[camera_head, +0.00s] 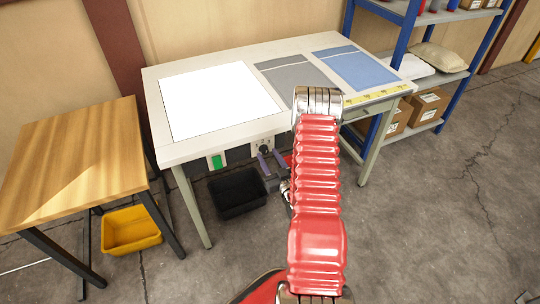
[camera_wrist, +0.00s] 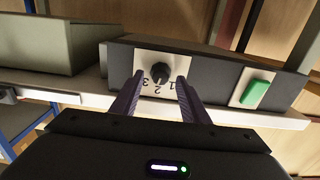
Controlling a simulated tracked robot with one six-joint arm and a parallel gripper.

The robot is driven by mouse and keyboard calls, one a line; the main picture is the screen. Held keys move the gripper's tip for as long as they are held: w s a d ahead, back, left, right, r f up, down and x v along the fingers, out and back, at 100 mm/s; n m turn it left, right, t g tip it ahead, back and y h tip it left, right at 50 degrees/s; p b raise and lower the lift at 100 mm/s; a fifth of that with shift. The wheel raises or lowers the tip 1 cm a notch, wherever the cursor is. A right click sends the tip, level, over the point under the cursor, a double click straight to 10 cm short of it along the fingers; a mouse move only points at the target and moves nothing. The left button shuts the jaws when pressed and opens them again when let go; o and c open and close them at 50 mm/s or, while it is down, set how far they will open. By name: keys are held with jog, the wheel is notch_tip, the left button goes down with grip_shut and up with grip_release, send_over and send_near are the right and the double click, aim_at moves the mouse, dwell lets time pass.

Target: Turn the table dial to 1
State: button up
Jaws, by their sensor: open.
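The dial (camera_wrist: 160,72) is a dark round knob on a pale plate in the wrist view. The digits 3, 2 and 1 appear upside down around it. I cannot tell for sure which digit it points to. In the head view the dial (camera_head: 264,148) is small, on the front of the white-topped table (camera_head: 290,62). My gripper (camera_wrist: 160,79) is open. Its two dark fingers point at the dial, one to each side of it in the picture. I cannot tell whether they touch it. In the head view my gripper (camera_head: 268,166) is partly hidden behind my red arm.
A green button (camera_wrist: 254,93) sits beside the dial plate. A black bin (camera_head: 237,190) stands below the table front. A wooden table (camera_head: 75,150) and a yellow bin (camera_head: 130,229) are at left. A blue shelf (camera_head: 440,75) is at right. Floor at right is clear.

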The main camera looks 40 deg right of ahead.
jog(key=v, duration=1.2)
jog(key=shift+s, duration=0.3)
jog(key=shift+a, duration=0.1)
jog(key=w+a+r+n+g+y, duration=0.2)
jog(key=w+r+n+g, duration=0.2)
jog(key=w+r, duration=0.55)
jog(key=w+a+r+g, duration=0.25)
jog(key=a+r, duration=0.35)
jog(key=r, duration=0.4)
jog(key=s+a+r+g+y, duration=0.1)
jog(key=s+a+r, duration=0.3)
jog(key=s+a, duration=0.3)
jog(key=s+a+r+g+y, duration=0.1)
jog(key=s+a+r+g, duration=0.1)
jog(key=s+a+r, duration=0.3)
jog(key=s+a+r+g+y, duration=0.1)
jog(key=s+a+r, duration=0.4)
jog(key=s+a, duration=0.5)
jog(key=shift+s+a+m+g, duration=0.4)
jog(key=shift+s+g, duration=0.1)
jog(key=shift+g, duration=0.15)
